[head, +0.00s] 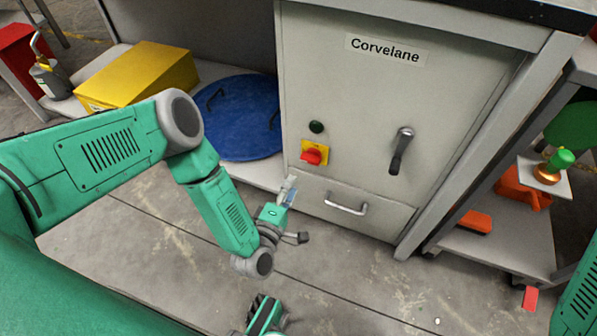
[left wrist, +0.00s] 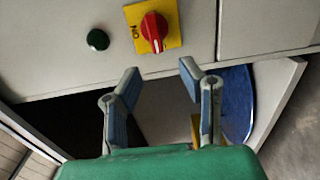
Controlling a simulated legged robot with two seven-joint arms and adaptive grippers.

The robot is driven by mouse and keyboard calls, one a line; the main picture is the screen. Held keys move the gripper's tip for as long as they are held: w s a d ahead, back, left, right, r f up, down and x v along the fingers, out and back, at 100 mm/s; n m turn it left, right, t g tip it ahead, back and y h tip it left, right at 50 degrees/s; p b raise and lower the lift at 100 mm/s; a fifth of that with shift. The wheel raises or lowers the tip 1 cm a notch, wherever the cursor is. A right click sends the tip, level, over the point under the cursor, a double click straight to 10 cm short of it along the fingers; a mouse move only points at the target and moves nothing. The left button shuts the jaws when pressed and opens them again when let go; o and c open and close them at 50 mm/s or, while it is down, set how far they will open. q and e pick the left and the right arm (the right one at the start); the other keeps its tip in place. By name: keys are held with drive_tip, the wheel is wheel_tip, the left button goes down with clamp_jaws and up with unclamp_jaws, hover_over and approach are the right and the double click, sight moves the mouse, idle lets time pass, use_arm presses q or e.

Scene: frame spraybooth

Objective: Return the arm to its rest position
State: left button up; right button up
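My left arm comes in from the left in the head view, bent at the elbow and reaching down toward the cabinet front. Its left gripper (head: 288,191) is in front of the cabinet's lower part, below the red rotary switch (head: 311,156). In the left wrist view the gripper (left wrist: 161,76) has its two fingers apart with nothing between them. The red switch on its yellow plate (left wrist: 169,39) lies beyond the fingertips, apart from them.
The grey Corvelane cabinet (head: 385,110) has a dark lever handle (head: 401,150), a green button (head: 316,127) and a drawer handle (head: 346,204). A blue round lid (head: 240,120) and yellow box (head: 140,76) are left. A shelf (head: 500,252) is right. Floor before the cabinet looks mostly clear.

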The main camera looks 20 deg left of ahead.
use_arm(q)
drive_tip(key=shift+s, duration=1.15)
drive_tip(key=s+d+f+m+g+h, duration=0.3)
drive_tip(key=s+m+g, duration=0.6)
drive_tip(key=m, duration=0.2)
drive_tip(key=s+a+r+m+g+y, duration=0.2)
drive_tip(key=s+a+r+m+g, duration=0.15)
drive_tip(key=s+a, duration=0.4)
drive_tip(key=s+a+r+m+g+y, duration=0.2)
drive_tip(key=s+a+m+g, duration=0.3)
drive_tip(key=s, duration=0.3)
wheel_tip(320, 180, up, 17)
drive_tip(key=n+p, duration=0.1)
drive_tip(key=p, duration=1.6)
drive_tip(key=shift+w+p, duration=0.2)
drive_tip(key=shift+p, duration=0.15)
drive_tip(key=shift+r, duration=0.1)
